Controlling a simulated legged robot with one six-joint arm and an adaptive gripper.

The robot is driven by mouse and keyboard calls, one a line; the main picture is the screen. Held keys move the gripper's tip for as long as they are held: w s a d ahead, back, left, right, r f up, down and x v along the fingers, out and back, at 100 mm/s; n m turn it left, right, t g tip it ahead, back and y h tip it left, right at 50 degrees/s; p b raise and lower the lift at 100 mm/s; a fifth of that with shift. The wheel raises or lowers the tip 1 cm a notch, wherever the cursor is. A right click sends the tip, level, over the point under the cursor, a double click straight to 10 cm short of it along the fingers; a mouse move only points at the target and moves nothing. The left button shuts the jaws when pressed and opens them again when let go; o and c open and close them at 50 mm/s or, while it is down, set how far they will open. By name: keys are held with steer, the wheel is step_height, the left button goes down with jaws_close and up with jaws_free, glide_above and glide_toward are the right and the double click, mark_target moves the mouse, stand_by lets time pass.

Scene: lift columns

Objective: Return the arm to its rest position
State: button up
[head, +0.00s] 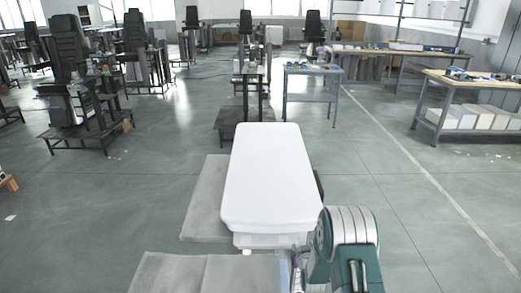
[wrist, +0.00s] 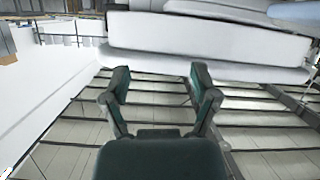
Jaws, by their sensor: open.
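My gripper (wrist: 157,82) shows in the wrist view with its two dark green fingers spread apart. It is open and nothing is between the fingers. Ahead of the fingertips is a white, layered body (wrist: 215,42), and beneath them is a grey slatted surface (wrist: 70,130). In the head view my arm, green with a pale banded joint, shows at the bottom right; the gripper itself is not clearly seen there.
A long white padded top (head: 268,175) lies ahead, with grey flat pieces (head: 205,200) at its left. Workbenches (head: 470,85) stand at the right and a small table (head: 313,70) behind. Black chairs (head: 70,45) on stands are at the left. Open floor (head: 390,170) lies to the right.

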steer(key=s+r+g, duration=0.1)
steer(key=s+r, duration=0.3)
steer(key=r, duration=0.5)
steer(key=s+r+g, duration=0.2)
steer(key=s+r, duration=0.1)
steer(key=r, duration=0.6)
steer(key=s+r+g, duration=0.1)
steer(key=s+r, duration=0.3)
steer(key=r, duration=0.4)
steer(key=s+r+m+g, duration=0.1)
steer(key=s+r, duration=0.3)
steer(key=s, duration=1.1)
steer(key=s+r+g, duration=0.3)
steer(key=s+r, duration=0.2)
steer(key=s, duration=1)
steer(key=shift+m+g, duration=0.3)
steer(key=shift+m, duration=0.1)
steer(key=shift+a, duration=0.1)
steer(key=shift+c, duration=0.3)
steer(key=shift+c, duration=1.1)
